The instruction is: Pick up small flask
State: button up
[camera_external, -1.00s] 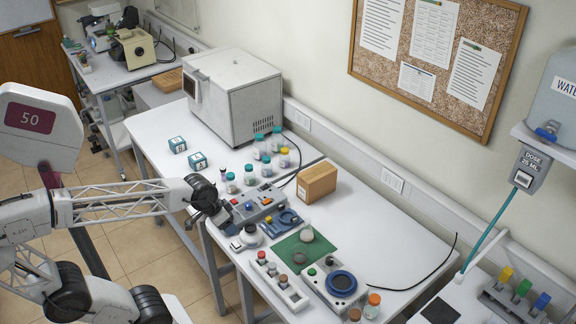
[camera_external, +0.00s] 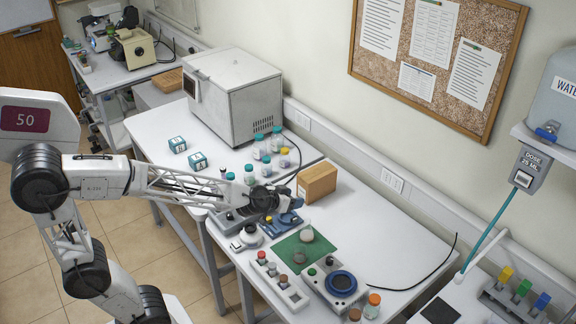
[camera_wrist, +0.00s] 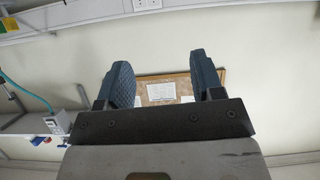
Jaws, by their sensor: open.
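Two small pieces of clear glassware stand on the green mat (camera_external: 284,262). One is a round, pale flask (camera_external: 306,234) at the back. The other is a smaller glass (camera_external: 299,255) in front of it; I cannot tell its exact shape or which one is the small flask. My gripper (camera_external: 290,202) is above the bench, behind and left of the mat, apart from both. In the wrist view its two blue-grey fingers (camera_wrist: 162,76) are spread with nothing between them. No flask shows in that view.
A cardboard box (camera_external: 317,182) stands close behind my gripper. Several teal-capped bottles (camera_external: 260,148) stand behind my arm.

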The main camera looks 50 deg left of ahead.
jog(key=shift+w+a+f+n+y, duration=0.5)
jog(key=shift+w+y, duration=0.4)
jog(key=shift+w, duration=0.35)
send_near(305, 224)
jog(key=d+x, duration=0.1)
jog(key=x, duration=0.3)
jog(key=shift+s+a+f+t, duration=0.15)
jog(key=shift+a+t, duration=0.15)
jog(key=shift+a, duration=0.1)
jog(key=shift+x, duration=1.3)
jog(key=shift+a, duration=0.1)
jog(key=shift+x, duration=2.6)
grip_shut()
